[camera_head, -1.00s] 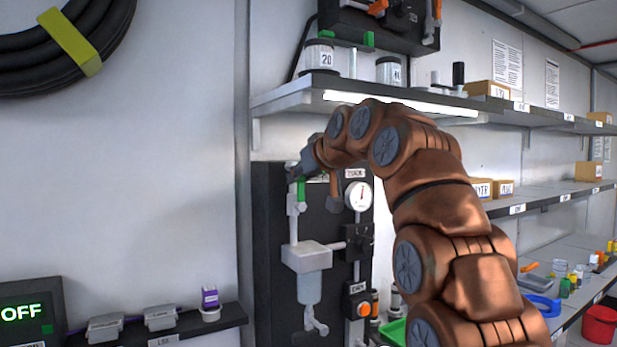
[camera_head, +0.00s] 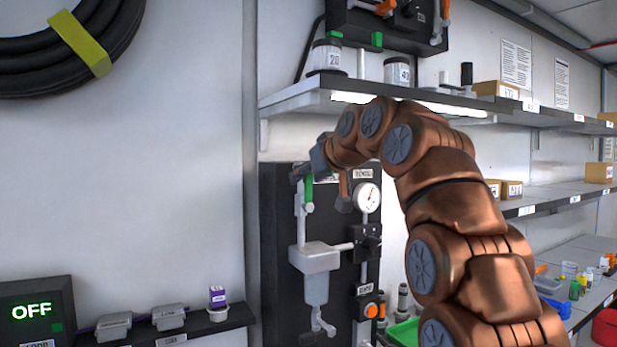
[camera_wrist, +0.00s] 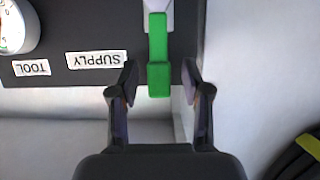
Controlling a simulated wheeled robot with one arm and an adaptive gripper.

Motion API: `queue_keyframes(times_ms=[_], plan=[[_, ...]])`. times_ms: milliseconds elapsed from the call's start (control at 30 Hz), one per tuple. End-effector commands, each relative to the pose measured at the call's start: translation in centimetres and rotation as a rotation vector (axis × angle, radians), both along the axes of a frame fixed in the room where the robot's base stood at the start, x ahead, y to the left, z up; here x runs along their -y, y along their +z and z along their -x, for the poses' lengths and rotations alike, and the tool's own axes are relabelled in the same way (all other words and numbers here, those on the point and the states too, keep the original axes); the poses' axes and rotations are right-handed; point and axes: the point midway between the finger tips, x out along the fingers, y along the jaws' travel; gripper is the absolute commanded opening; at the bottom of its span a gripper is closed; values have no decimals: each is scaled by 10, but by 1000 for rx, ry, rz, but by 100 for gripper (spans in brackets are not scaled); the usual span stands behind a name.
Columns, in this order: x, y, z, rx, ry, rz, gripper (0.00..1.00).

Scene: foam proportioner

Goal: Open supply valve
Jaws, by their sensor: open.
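The supply valve's green handle (camera_head: 309,191) is at the upper left of the black panel (camera_head: 275,270), above a grey pipe fitting. In the wrist view the green handle (camera_wrist: 158,55) runs down from its white fitting, its thick end between my two fingers. A SUPPLY label (camera_wrist: 97,60) is beside it. My gripper (camera_wrist: 160,85) is open, with one finger on each side of the handle and visible gaps between. In the head view my gripper (camera_head: 300,171) is at the top of the handle, its fingers partly hidden.
A pressure gauge (camera_head: 367,197) and an orange button (camera_head: 371,310) are on the panel's right side. A shelf (camera_head: 290,98) with jars overhangs the panel. A display reading OFF (camera_head: 35,312) is at lower left.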

Motion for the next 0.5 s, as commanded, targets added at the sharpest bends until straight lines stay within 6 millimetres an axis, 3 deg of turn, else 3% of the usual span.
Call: queue_keyframes(times_ms=[500], plan=[[25,23,51,0,1,0,48]])
